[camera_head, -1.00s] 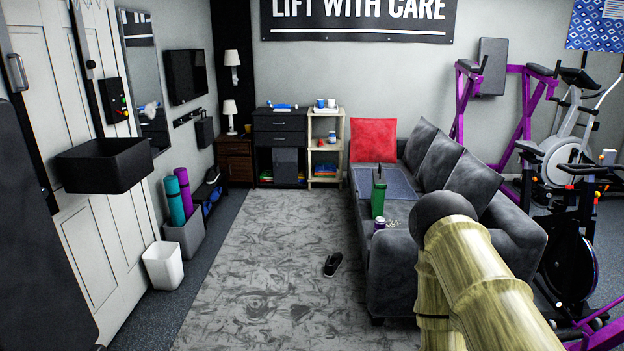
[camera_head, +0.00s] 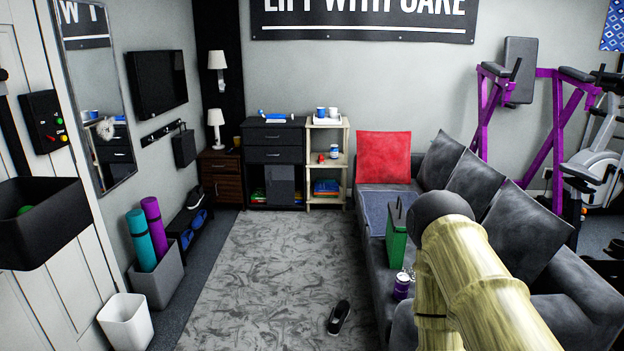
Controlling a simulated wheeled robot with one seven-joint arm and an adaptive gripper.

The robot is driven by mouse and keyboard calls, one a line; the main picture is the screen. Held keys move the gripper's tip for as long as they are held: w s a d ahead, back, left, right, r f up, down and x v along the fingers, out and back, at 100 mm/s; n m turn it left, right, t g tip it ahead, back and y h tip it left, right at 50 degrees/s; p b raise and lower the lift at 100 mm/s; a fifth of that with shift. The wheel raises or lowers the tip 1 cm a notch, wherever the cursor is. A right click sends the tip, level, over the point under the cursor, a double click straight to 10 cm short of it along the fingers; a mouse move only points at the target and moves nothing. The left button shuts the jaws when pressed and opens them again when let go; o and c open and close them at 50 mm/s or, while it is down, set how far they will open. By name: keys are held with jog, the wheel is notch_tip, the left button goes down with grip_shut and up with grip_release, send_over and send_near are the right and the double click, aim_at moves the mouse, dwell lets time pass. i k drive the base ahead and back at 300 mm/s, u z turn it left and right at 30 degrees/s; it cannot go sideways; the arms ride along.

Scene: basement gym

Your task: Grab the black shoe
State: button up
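The black shoe (camera_head: 339,317) lies on the grey patterned rug (camera_head: 262,275), near the bottom middle of the head view and just left of the sofa. It is a low dark shoe with a lighter edge. My arm shows at the lower right in front of the sofa. My gripper is not in view. Nothing covers the shoe.
A grey sofa (camera_head: 374,296) stands right of the shoe, with a green container (camera_head: 397,246) and a purple can (camera_head: 402,285) on it. A white bin (camera_head: 126,322) and a grey box with rolled mats (camera_head: 158,282) stand at left. The rug between is clear.

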aim_at(338, 315)
jog(key=i, duration=1.75)
jog(key=u, duration=1.05)
jog(key=i, duration=1.5)
jog(key=z, duration=1.85)
